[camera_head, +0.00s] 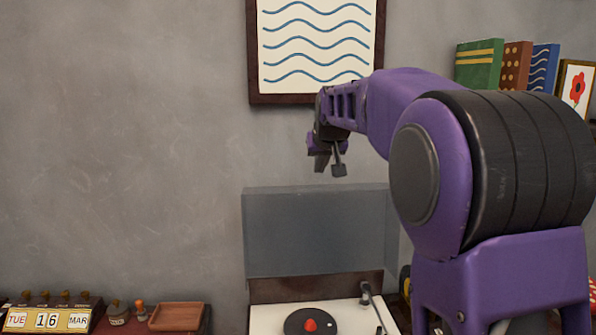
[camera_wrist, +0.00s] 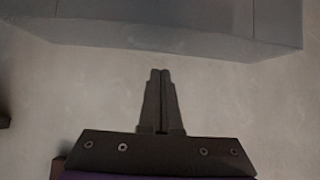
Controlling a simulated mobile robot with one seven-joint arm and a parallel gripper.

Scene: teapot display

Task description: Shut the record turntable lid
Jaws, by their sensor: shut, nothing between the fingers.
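The record turntable (camera_head: 270,318) is at the bottom centre of the head view, with a white top, a dark record with a red centre (camera_head: 311,325) and a tonearm (camera_head: 372,303). Its translucent grey lid (camera_head: 315,232) stands open, raised upright at the back. My gripper (camera_head: 330,170) is above the lid's top edge, apart from it in the picture. In the wrist view my gripper (camera_wrist: 160,75) is shut and empty, its fingers pointing towards the lid (camera_wrist: 170,22), which spans the top of that view. My arm hides part of the turntable's right side.
A wave picture (camera_head: 316,45) hangs on the wall behind my gripper. Books (camera_head: 479,64) and a flower picture (camera_head: 576,88) stand at the upper right. A calendar (camera_head: 47,318), small stamps and a wooden tray (camera_head: 177,316) sit at the lower left.

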